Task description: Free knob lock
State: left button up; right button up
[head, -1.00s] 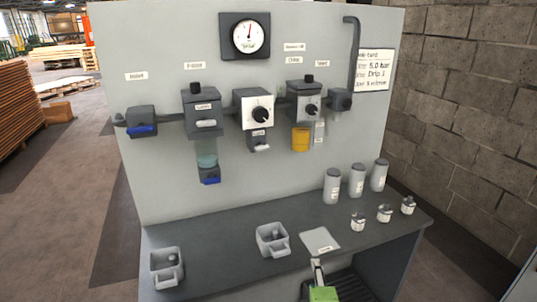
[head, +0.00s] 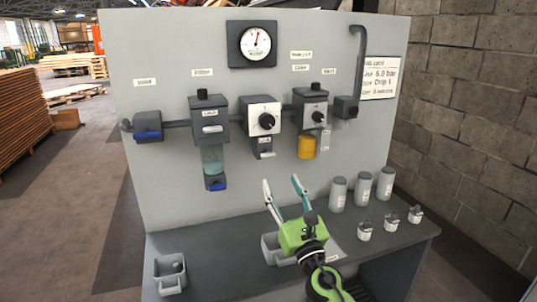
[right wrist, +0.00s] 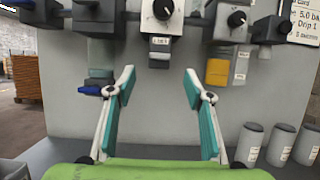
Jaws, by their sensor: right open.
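The regulator (head: 253,110) is a grey box on the panel with a white face and a round black knob (head: 266,121). Just below hangs a small grey lock tab (head: 265,154) with a white label; it also shows in the right wrist view (right wrist: 159,60), top centre. A second unit to the right carries another black knob (head: 317,116). My right gripper (head: 281,182) is open and empty, its fingers spread and pointing up toward the panel, below the regulator. In the right wrist view the lock tab appears between and beyond the fingertips (right wrist: 158,76), apart from them. My left gripper is not in view.
A filter bowl (head: 212,160) hangs left of the regulator, and an amber cup (head: 306,147) to the right. A gauge (head: 256,43) is above. The bench holds a grey tray (head: 171,282), several grey canisters (head: 362,190) and small fittings (head: 390,221).

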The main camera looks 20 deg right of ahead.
aim_at(269, 157)
jog(key=x, duration=1.2)
jog(key=shift+w+f+b, duration=0.1)
jog(key=shift+w+b, duration=0.05)
jog(key=shift+b, duration=0.15)
jog(key=c, duration=1.1)
